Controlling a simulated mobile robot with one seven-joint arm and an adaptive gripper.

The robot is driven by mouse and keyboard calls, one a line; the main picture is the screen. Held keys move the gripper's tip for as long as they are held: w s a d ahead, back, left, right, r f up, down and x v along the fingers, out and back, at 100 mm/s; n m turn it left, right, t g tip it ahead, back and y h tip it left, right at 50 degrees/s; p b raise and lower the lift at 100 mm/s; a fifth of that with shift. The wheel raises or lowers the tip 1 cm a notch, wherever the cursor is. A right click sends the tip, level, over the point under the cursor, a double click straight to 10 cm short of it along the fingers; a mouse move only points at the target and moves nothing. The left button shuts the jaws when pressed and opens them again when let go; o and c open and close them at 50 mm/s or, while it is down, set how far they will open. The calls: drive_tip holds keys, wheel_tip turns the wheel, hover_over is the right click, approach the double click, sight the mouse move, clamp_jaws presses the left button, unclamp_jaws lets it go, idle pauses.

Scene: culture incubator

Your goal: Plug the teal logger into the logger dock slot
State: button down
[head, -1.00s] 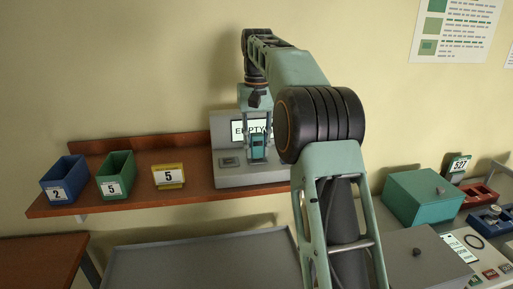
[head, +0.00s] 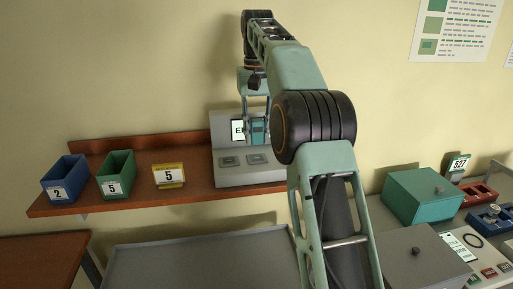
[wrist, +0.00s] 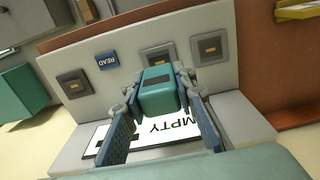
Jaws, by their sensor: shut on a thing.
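My gripper (head: 257,133) is shut on the teal logger (head: 258,126), a small teal block with a dark patch on its end. In the wrist view the logger (wrist: 158,92) sits between the two blue-padded fingers. The grey logger dock (head: 240,178) stands on the wall shelf. Its display, partly hidden by my gripper, seems to read "EMPTY". The wrist view shows square slots: one at one side (wrist: 72,83), one partly behind the logger (wrist: 152,54) and another (wrist: 210,46). The logger appears raised above the dock face, apart from the slots.
A blue READ button (wrist: 107,60) lies between two slots. A teal box (head: 420,197) is at the right.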

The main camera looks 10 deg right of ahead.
drive_tip(key=shift+r, duration=0.7)
drive_tip(key=shift+d, duration=0.1)
